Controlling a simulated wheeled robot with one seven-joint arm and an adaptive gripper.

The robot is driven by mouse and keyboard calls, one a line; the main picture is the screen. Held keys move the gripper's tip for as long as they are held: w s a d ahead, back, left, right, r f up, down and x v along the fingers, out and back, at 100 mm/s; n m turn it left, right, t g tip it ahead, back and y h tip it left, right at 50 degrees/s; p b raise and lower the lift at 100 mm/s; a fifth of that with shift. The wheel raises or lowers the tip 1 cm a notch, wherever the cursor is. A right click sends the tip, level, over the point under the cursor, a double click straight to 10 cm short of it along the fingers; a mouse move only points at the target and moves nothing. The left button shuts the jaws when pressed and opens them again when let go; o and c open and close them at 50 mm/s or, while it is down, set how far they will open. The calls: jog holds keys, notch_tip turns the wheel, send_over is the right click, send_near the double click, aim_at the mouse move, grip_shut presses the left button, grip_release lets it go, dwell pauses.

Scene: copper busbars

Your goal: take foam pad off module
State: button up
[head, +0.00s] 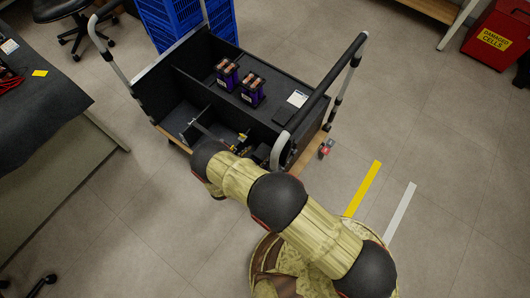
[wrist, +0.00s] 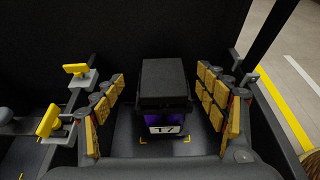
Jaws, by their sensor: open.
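In the wrist view a black foam pad (wrist: 165,80) sits on top of a purple module (wrist: 150,138) with a white label reading 17. My gripper (wrist: 162,92) is open, its yellow-padded fingers on the left and right of the pad. Floor shows between each finger and the pad, so neither seems to touch it. In the head view my arm reaches into the front of the cart and hides the pad and the module.
The black-walled cart (head: 160,85) has dividers and metal handles. Two purple modules with copper tops (head: 227,76) (head: 253,92) and a white card (head: 297,98) are in its rear compartment. Yellow-handled clamps (wrist: 75,69) stand left of my gripper. Blue crates (head: 172,22) are behind.

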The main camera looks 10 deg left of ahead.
aim_at(266, 148)
jog(key=b+x, duration=0.1)
jog(key=x, duration=0.1)
jog(key=b+x, duration=0.1)
jog(key=x, duration=0.1)
jog(key=shift+w+d+f, duration=0.1)
jog(key=shift+d+f, duration=0.05)
jog(key=shift+d, duration=0.2)
jog(key=shift+w+d+f, duration=0.15)
jog(key=shift+w+d, duration=0.1)
jog(key=shift+w, duration=0.3)
jog(key=shift+c, duration=1.3)
jog(key=c, duration=0.6)
